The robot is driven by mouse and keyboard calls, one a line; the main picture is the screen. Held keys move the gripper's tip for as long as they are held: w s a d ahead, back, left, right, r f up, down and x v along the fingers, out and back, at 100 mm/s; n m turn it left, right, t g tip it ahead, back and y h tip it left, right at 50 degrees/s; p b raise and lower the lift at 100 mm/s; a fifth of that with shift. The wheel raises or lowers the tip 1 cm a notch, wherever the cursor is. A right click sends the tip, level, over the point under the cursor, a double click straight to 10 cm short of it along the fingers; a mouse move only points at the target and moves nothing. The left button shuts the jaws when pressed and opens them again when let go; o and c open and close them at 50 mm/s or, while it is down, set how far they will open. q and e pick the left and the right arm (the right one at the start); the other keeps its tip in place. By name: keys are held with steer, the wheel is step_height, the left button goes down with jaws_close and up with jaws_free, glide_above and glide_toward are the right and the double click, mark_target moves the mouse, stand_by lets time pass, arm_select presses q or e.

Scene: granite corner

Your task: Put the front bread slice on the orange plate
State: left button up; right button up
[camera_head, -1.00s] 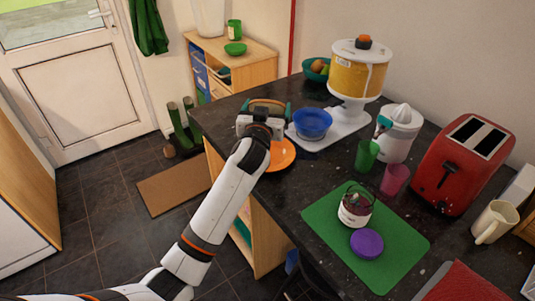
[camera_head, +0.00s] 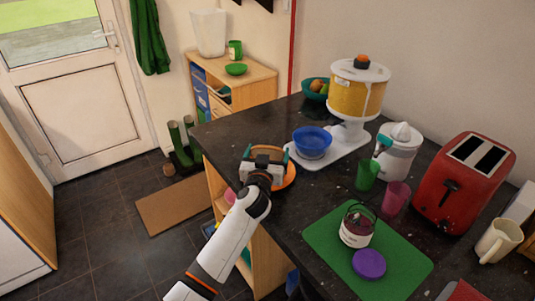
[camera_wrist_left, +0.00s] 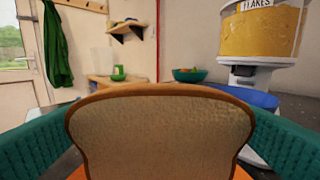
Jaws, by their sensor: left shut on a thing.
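My left gripper (camera_head: 264,155) is shut on a bread slice (camera_wrist_left: 160,135), which stands upright between the teal fingers in the left wrist view and fills the middle of it. The slice shows only partly behind the gripper in the head view. The orange plate (camera_head: 289,176) lies on the dark counter, partly hidden by the gripper and wrist; a bit of orange shows at the bottom of the left wrist view. The gripper is over or just beside the plate; I cannot tell whether the slice touches it. My right gripper is not in view.
A cereal dispenser (camera_head: 358,90) with a blue bowl (camera_head: 312,142) stands right of the gripper. A teal fruit bowl (camera_head: 316,88) is behind. A green mat (camera_head: 400,277), green cup (camera_head: 367,175), juicer (camera_head: 398,150) and red toaster (camera_head: 463,185) fill the right. Bare counter lies behind the gripper.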

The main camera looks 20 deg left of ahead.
arm_select(q)
steer(key=shift+f, duration=0.15)
steer(key=o, duration=0.7)
steer(key=shift+r, duration=0.25)
steer(key=shift+s+f, duration=0.1)
steer(key=shift+s, duration=0.15)
steer(key=s, duration=0.3)
steer(key=s+d, duration=0.1)
steer(key=s, duration=0.2)
steer(key=s+b, duration=0.1)
steer(key=s, duration=0.3)
steer(key=shift+s+d, duration=0.1)
steer(key=shift+d, duration=0.1)
steer(key=shift+s, duration=0.65)
